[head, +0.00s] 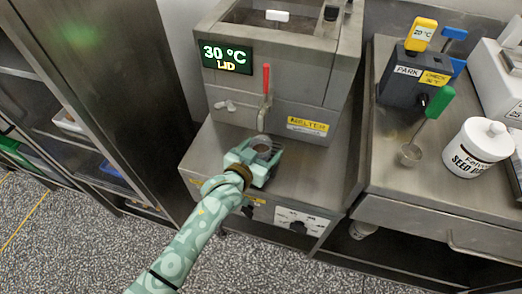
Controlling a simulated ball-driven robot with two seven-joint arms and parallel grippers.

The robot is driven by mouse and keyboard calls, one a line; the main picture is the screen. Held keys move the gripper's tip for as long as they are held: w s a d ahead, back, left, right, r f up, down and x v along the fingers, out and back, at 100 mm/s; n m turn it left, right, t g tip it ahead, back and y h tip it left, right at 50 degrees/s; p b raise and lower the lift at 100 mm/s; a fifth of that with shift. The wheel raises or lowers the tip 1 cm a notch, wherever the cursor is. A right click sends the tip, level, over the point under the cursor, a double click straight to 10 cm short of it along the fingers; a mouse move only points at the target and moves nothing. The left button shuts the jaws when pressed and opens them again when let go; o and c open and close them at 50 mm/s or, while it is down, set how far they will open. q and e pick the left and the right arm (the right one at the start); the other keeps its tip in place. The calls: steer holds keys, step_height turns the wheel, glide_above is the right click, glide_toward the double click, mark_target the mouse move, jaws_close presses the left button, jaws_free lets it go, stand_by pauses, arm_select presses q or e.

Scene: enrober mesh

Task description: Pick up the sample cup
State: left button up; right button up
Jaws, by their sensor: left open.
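My left gripper (262,160) reaches in from the bottom of the head view to the steel ledge in front of the melter. It is open, with its fingers pointing away from me. A small round, grey cup-like thing, which looks like the sample cup (262,141), shows at the fingertips, below the melter's red-handled tap. The gripper hides part of it. I cannot tell whether the fingers touch it. My right gripper is not in view.
The melter (268,112) stands behind the gripper, with its red lever (266,79) close above. On the right bench (385,165) are a green-handled ladle (410,154), a white seed pot (478,148) and a dark PARK holder (400,83). A steel rack stands at left.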

arm_select(q)
steer(key=c, duration=1.1)
steer(key=shift+o, duration=0.2)
